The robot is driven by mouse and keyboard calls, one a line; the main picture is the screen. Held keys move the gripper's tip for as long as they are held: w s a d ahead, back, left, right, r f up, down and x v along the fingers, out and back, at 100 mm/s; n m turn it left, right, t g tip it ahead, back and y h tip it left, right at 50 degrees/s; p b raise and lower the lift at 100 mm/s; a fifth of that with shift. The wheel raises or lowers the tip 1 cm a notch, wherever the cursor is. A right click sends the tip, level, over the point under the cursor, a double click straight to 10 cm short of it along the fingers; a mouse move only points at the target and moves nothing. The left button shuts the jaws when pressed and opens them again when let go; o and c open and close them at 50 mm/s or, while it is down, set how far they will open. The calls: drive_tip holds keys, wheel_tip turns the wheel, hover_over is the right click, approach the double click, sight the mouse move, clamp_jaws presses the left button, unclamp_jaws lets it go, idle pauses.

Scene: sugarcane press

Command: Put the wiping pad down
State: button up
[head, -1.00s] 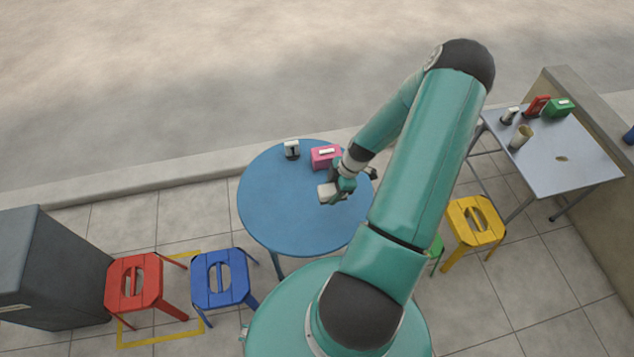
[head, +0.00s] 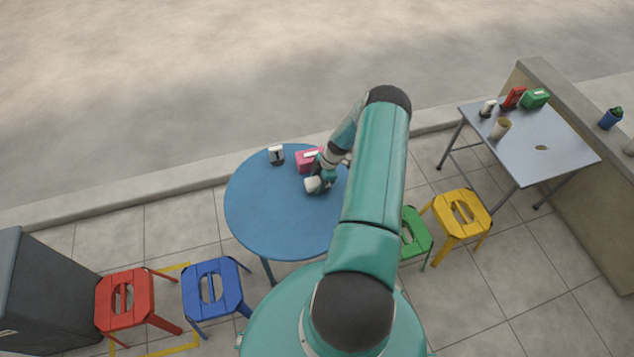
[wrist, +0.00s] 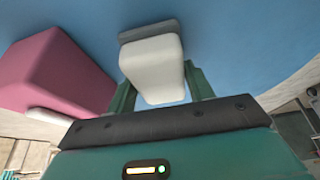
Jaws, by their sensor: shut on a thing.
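The wiping pad (wrist: 152,66) is a white block with a grey layer on its far side. In the wrist view my gripper (wrist: 158,88) is shut on it, one green finger on each side. The grey side faces the blue round table (head: 262,205); I cannot tell whether it touches the tabletop. In the head view my gripper (head: 322,182) is over the right part of the table, with the pale pad (head: 312,184) at its tip. My arm covers the table's right edge.
A pink box (head: 306,160) stands close beside the pad and shows large at left in the wrist view (wrist: 50,70). A small black-and-white holder (head: 276,155) stands at the back of the table. The table's left and front are clear. Stools stand around it.

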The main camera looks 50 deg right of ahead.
drive_tip(key=shift+f, duration=0.2)
drive_tip(key=shift+f, duration=0.1)
drive_tip(key=o, duration=0.9)
